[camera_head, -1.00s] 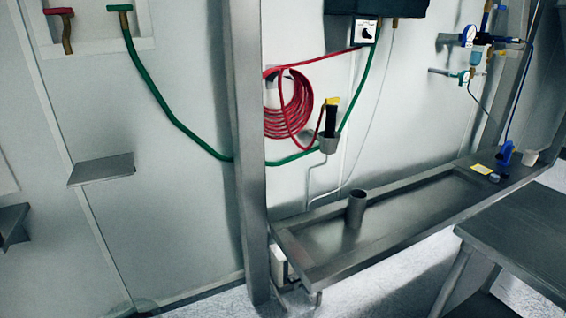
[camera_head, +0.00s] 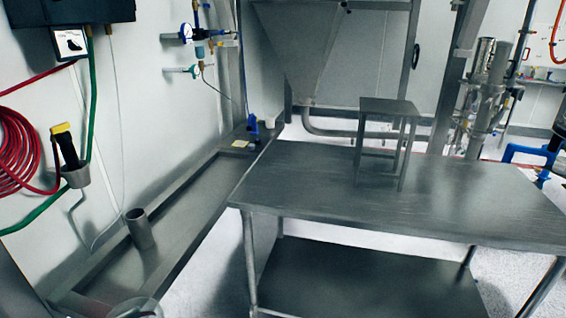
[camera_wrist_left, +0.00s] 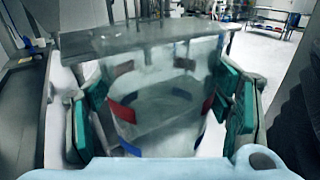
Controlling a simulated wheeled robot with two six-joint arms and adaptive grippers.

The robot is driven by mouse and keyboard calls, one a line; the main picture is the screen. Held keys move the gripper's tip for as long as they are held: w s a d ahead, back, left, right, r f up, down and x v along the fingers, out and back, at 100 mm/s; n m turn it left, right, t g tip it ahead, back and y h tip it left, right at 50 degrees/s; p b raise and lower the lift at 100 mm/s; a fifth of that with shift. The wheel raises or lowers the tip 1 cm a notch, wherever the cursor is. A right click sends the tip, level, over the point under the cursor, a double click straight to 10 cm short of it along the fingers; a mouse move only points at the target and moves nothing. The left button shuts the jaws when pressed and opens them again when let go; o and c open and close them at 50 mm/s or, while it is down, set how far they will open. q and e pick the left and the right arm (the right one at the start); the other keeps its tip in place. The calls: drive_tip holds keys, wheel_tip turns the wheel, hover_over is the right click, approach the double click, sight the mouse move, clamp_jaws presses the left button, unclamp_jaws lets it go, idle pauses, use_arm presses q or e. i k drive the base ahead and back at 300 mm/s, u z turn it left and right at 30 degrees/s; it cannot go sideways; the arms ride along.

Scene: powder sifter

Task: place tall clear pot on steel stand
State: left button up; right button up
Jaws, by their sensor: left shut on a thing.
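The tall clear pot (camera_wrist_left: 165,125) fills the middle of the left wrist view, see-through with red and blue patches. My left gripper (camera_wrist_left: 163,98) is shut on it, with green pads on both sides of its wall. In the head view a round clear rim at the bottom edge (camera_head: 136,308) looks like the pot's top; the rest is cut off. The steel stand (camera_head: 390,106), a small square-topped stool, stands upright on the steel table, and its top is bare. The pot is well apart from the stand, to its left and nearer. My right gripper is out of view.
The steel table (camera_head: 460,205) has a wide bare top around the stand and a lower shelf. A long steel trough (camera_head: 190,195) runs along the left wall with a grey metal cup (camera_head: 140,228) in it. A red hose coil (camera_head: 18,150) hangs at left.

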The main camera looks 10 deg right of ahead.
sight(388, 105)
drive_tip(key=z, duration=0.9)
drive_tip(key=i, duration=0.85)
drive_tip(key=z, duration=0.35)
